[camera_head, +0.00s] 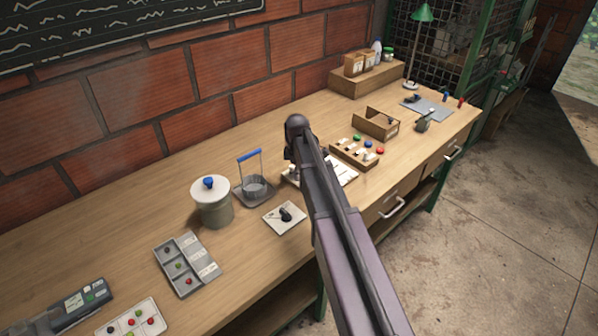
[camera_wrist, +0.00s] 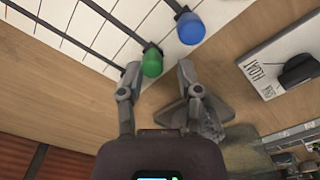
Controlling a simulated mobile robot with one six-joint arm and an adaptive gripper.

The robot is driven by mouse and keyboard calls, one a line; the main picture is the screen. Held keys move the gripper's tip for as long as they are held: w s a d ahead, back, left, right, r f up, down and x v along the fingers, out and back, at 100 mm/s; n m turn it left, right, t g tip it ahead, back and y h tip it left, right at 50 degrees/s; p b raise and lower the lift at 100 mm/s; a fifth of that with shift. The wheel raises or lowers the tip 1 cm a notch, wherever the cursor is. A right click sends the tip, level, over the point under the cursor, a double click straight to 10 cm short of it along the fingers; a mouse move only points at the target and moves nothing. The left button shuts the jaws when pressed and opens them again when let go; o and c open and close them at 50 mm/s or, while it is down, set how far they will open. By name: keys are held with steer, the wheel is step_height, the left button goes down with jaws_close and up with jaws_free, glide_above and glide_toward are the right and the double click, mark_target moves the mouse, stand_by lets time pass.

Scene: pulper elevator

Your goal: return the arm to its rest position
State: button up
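My arm (camera_head: 335,220) reaches over the middle of the workbench in the head view, its far end near a white sheet (camera_head: 347,170). It hides most of my gripper there. In the wrist view my gripper (camera_wrist: 158,68) has its two fingers spread apart. A green-ended dark rod (camera_wrist: 152,62) shows between the fingertips, and a blue-ended rod (camera_wrist: 190,28) lies just beyond. Both lie over a white lined sheet (camera_wrist: 105,28). I see no grip on either rod, and cannot tell whether a finger touches the green end.
The wooden bench (camera_head: 150,240) holds a lidded canister (camera_head: 212,205), a blue-handled stand (camera_head: 252,185), a card with a dark object (camera_head: 284,217), a grey compartment tray (camera_head: 187,262) and a block with coloured knobs (camera_head: 355,152). An open wooden box (camera_head: 376,123) stands behind. Concrete floor is clear at right.

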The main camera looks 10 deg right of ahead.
steer(key=shift+o, duration=0.2)
steer(key=shift+d, duration=0.25)
steer(key=shift+r, duration=0.1)
